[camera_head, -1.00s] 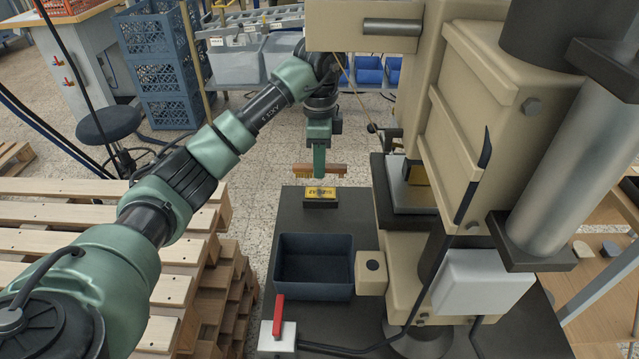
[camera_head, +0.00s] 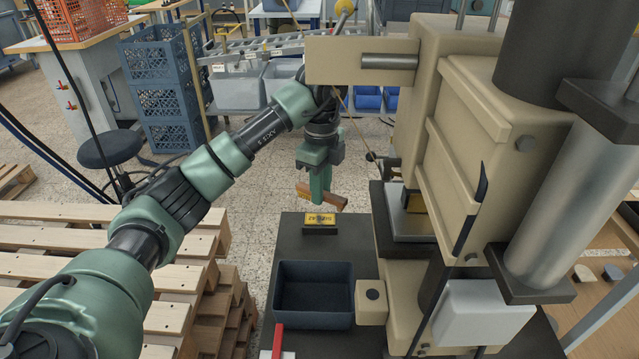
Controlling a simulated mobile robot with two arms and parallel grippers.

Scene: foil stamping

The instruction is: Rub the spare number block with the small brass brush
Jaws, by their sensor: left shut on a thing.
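The number block (camera_head: 320,219) is a small yellow-topped block with dark characters, on a dark base on the black table, behind the blue tray. My left gripper (camera_head: 320,190) is shut on the brass brush (camera_head: 335,201), which has a brown wooden handle. The brush is tilted, its right end lower, and sits just above and behind the block; it looks apart from it. The bristles are hard to make out now. My right gripper does not show.
An empty dark blue tray (camera_head: 314,320) stands on the black table (camera_head: 290,240) in front of the block. The large beige press (camera_head: 465,130) rises close on the right. Wooden pallets (camera_head: 60,240) are stacked at the left.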

